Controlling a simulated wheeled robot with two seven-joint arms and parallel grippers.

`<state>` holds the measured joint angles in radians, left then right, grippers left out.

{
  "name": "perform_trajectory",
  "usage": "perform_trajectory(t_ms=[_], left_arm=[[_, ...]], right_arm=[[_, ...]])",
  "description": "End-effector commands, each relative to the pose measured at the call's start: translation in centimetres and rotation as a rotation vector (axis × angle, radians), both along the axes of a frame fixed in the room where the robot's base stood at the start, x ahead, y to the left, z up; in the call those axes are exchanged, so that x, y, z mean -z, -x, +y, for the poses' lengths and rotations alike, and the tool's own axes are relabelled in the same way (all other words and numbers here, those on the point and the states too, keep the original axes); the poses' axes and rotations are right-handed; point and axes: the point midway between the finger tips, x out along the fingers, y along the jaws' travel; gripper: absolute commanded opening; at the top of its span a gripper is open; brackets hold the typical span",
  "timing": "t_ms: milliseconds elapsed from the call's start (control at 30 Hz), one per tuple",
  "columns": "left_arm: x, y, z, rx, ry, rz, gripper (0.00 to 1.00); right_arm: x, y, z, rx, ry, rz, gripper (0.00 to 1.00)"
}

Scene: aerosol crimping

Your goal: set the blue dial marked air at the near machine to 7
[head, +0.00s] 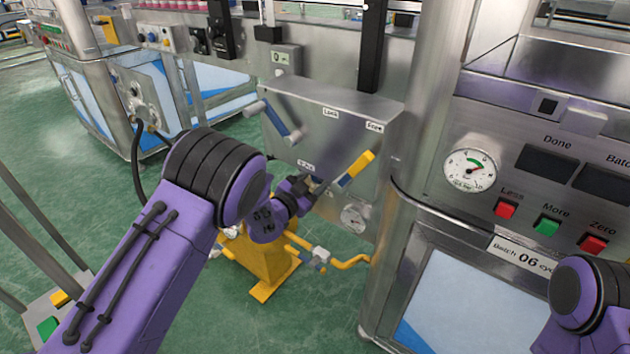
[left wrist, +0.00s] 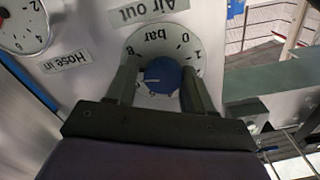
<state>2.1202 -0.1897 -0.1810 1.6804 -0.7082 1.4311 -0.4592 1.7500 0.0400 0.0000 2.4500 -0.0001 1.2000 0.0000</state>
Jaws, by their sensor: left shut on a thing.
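The blue dial (left wrist: 162,75) shows in the left wrist view, a round knob on a white scale marked bar, under the label Air out. The scale appears upside down, with 8, 0 and 1 readable around its top. A white mark lies at the knob's lower left; the number it points to is partly hidden. My left gripper (left wrist: 163,82) has one finger on each side of the knob and is shut on it. In the head view my left gripper (head: 308,186) is at the grey box's lower edge, where the dial is hidden. My right gripper is out of view.
A gauge (left wrist: 22,24) by the label Hose in is beside the dial. On the grey box (head: 325,110) are a blue-handled lever (head: 280,122) and a yellow-tipped lever (head: 357,168). A steel column and panel with a pressure gauge (head: 470,170) stand to the right.

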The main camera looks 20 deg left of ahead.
Motion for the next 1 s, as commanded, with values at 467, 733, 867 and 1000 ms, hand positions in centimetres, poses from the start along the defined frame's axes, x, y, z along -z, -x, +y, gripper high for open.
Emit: perform_trajectory(t_ms=[467,733,867,1000], left_arm=[[-0.3,-0.2,0.0,-0.004,0.001,-0.006,0.69],[-0.2,-0.2,0.1,-0.004,0.000,-0.004,0.69],[-0.2,0.4,0.3,-0.005,-0.001,-0.001,0.69],[-0.3,2.9,1.3,-0.006,-0.001,0.000,0.69]], right_arm=[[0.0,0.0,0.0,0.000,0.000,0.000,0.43],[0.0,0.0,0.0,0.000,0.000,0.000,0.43],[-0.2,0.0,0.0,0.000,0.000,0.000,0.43],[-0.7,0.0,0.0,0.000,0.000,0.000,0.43]])
